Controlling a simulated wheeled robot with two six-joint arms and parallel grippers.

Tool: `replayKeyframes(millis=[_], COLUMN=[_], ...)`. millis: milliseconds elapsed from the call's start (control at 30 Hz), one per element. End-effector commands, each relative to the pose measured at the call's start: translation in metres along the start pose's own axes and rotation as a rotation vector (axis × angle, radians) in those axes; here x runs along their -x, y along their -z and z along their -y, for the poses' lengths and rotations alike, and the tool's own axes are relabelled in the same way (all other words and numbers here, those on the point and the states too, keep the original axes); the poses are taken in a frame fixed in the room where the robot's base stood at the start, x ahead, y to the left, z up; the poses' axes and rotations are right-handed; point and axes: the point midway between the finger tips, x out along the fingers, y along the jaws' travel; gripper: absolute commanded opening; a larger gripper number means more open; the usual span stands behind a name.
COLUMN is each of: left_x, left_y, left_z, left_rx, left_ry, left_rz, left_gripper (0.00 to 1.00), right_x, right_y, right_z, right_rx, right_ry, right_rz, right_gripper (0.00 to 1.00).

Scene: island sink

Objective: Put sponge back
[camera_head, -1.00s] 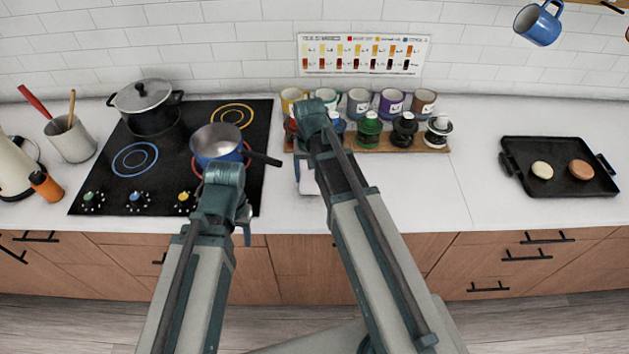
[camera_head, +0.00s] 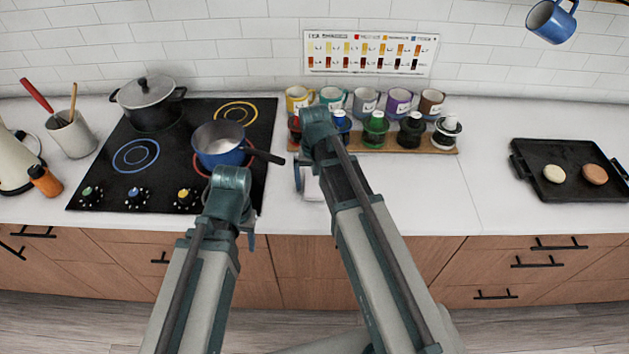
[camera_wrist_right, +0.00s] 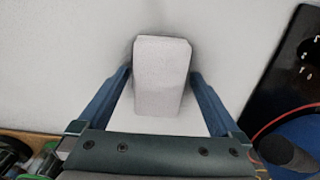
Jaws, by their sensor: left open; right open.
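A pale, plain block, apparently the sponge, shows on the white counter in the right wrist view (camera_wrist_right: 162,80). A small pale part of it also shows beside my right arm in the head view (camera_head: 312,188). My right gripper (camera_wrist_right: 160,76) is open, with one blue finger on each side of the block; I cannot tell whether they touch it. In the head view my right arm hides most of this gripper. My left gripper (camera_head: 248,236) is low near the counter's front edge, left of the right one, mostly hidden by its wrist; nothing shows in it.
A blue saucepan (camera_head: 220,146) sits on the black cooktop (camera_head: 105,185), its handle pointing at my right gripper. A wooden rack (camera_head: 430,145) with several jars stands behind, before several mugs. A black tray (camera_head: 560,190) lies at right. The counter between is clear.

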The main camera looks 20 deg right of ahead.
Motion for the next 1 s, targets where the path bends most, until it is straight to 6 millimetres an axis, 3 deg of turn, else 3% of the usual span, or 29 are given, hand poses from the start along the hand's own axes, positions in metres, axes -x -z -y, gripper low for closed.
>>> replayKeyframes(millis=[367,1000], left_x=[0.013,0.103], left_y=[-0.001,-0.006], left_z=[0.001,0.01], left_rx=[0.0,-0.002], left_ry=[0.0,0.0], left_rz=[0.0,0.0], left_gripper=[0.52,0.52], right_x=[0.013,0.104], right_y=[0.0,0.0], right_z=[0.0,0.0], right_rx=[0.0,0.0], right_ry=[0.0,0.0], right_rz=[0.0,0.0], right_gripper=[1.0,1.0])
